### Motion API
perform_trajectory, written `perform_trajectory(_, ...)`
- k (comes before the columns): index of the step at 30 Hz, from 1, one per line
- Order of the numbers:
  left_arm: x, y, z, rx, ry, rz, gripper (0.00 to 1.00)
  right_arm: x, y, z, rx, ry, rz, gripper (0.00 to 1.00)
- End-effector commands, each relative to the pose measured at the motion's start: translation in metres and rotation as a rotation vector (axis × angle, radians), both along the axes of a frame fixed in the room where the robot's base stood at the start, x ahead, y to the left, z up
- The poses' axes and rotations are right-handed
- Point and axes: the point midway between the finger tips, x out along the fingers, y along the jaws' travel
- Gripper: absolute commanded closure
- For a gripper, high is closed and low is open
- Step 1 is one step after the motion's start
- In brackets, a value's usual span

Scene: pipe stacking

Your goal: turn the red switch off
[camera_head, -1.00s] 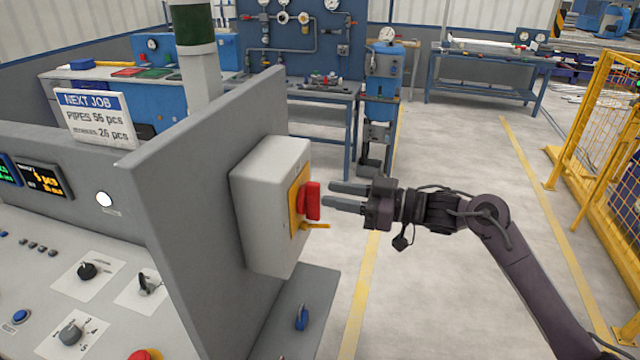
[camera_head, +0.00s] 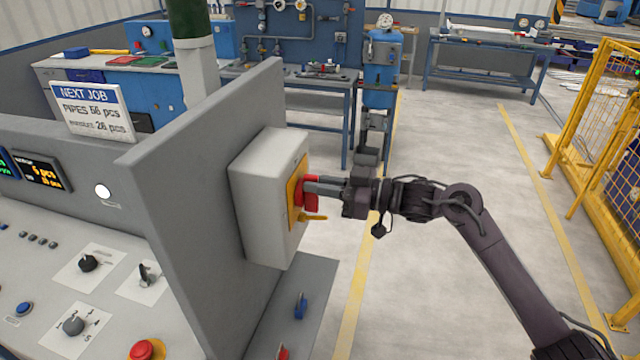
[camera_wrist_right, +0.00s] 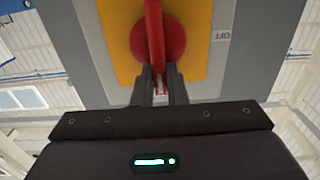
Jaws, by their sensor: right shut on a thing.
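The red switch (camera_head: 311,192) is a rotary handle on a yellow plate (camera_head: 293,200). The plate is on the front of a light grey box (camera_head: 262,190) fixed to the grey panel. My right gripper (camera_head: 318,187) reaches in from the right and is shut on the red switch handle. In the right wrist view the red switch (camera_wrist_right: 157,40) shows as a round knob with a long bar, and the fingers (camera_wrist_right: 159,85) flank the bar's lower part. An "OFF" label (camera_wrist_right: 221,36) is on the grey face to the right. My left gripper is not in view.
A grey console (camera_head: 120,310) with knobs and a red button (camera_head: 147,350) is at the left. A yellow fence (camera_head: 600,150) stands at the right. The floor between is clear.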

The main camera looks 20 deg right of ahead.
Motion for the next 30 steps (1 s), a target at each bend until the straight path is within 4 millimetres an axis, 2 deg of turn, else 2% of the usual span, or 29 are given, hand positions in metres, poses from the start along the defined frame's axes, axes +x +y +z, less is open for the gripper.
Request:
perform_trajectory(11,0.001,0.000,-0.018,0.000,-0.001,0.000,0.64,-0.003,0.001,-0.004,-0.063,-0.090,-0.001,1.00)
perform_trajectory(30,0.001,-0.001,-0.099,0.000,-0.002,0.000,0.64,-0.015,0.009,-0.013,-0.383,-0.568,0.000,1.00)
